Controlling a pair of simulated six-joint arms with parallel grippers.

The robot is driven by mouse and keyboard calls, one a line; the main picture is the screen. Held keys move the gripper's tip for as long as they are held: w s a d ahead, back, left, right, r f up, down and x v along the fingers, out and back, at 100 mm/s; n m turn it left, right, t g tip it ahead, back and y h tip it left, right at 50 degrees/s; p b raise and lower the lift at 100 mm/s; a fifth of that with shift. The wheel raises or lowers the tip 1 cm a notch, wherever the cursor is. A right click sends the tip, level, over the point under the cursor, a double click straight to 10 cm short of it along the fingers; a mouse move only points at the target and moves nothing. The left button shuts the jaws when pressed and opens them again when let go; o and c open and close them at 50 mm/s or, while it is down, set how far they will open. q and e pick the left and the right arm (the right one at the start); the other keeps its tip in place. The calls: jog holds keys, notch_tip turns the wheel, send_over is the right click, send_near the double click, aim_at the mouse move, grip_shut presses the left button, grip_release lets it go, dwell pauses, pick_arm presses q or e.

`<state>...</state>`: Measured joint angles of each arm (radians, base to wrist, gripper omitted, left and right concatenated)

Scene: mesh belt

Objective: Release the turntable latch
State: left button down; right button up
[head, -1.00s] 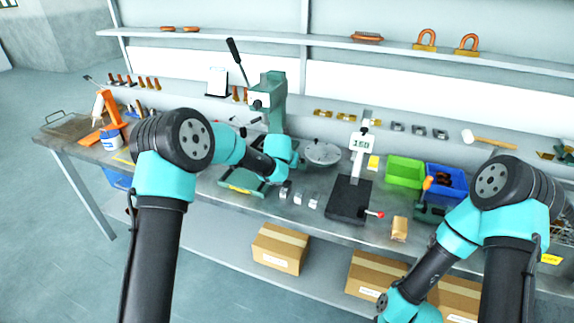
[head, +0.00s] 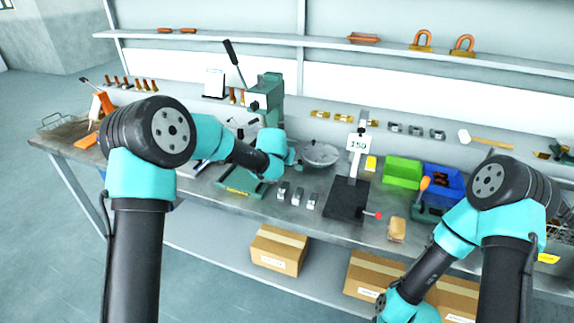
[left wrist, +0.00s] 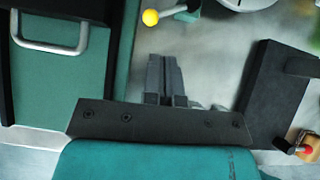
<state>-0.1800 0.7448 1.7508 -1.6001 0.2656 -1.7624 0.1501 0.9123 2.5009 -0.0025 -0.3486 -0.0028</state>
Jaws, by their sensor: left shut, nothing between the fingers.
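The turntable, a round grey disc (head: 320,153), sits on the bench right of my left wrist. Its pale rim shows at the top of the left wrist view (left wrist: 247,4). In the head view my left arm hides these fingers. My right gripper is out of view.
A black plate (head: 346,200) with an upright post, "150" sign and red knob (head: 378,216) stands right of the left gripper. A green press (head: 266,95) stands behind. Small metal blocks (head: 298,196) lie near the front edge. Green (head: 403,172) and blue bins are further right.

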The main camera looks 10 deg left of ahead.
pick_arm(q)
jog(key=v, duration=0.4)
jog(key=shift+s+a+r, duration=0.15)
jog(key=shift+s+r, duration=0.05)
jog(key=shift+r, duration=0.1)
